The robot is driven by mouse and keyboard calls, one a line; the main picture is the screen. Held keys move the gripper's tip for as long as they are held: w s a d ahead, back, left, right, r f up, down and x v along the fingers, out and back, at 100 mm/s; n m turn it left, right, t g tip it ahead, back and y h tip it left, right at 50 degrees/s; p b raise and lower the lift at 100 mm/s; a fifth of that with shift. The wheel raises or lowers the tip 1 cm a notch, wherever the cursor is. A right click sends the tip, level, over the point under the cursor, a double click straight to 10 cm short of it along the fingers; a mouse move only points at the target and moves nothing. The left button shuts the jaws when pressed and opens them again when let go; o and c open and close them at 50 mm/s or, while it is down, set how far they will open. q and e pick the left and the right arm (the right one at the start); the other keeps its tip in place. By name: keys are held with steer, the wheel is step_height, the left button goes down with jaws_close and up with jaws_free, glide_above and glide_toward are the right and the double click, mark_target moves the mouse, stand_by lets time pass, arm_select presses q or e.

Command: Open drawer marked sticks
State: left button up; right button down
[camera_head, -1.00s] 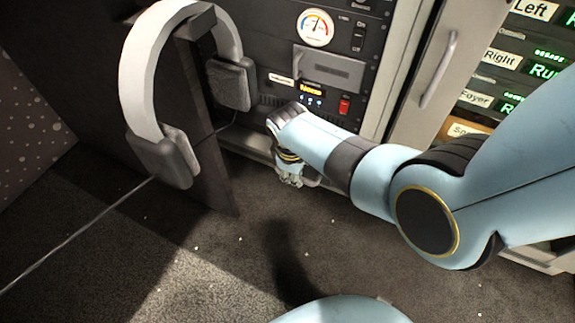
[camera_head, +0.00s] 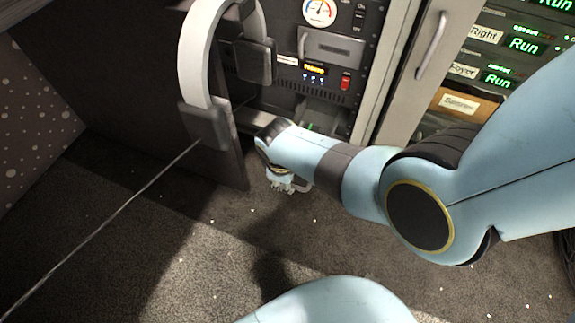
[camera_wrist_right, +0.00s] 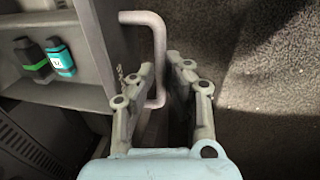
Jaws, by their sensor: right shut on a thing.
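A grey drawer (camera_wrist_right: 92,30) stands partly open at the bottom of the black rack. No "sticks" label can be read on it. Its U-shaped bar handle (camera_wrist_right: 158,60) sticks out from the front. My right gripper (camera_wrist_right: 165,75) is shut on this handle, with one finger on each side of the bar. In the head view, my right gripper (camera_head: 281,184) hangs low before the rack, with part of the handle (camera_head: 303,188) beside it. My forearm hides much of the drawer in the head view. My left gripper is not in view.
Headphones (camera_head: 204,125) hang on a dark panel (camera_head: 230,165) left of the gripper, with a cable running to the lower left. A grey cabinet door (camera_head: 418,60) with a vertical handle (camera_head: 431,45) stands on the right. The carpet (camera_head: 330,240) before the rack is largely clear.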

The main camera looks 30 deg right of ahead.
steer(key=c, duration=1.6)
jaws_free()
steer(key=shift+c, duration=0.2)
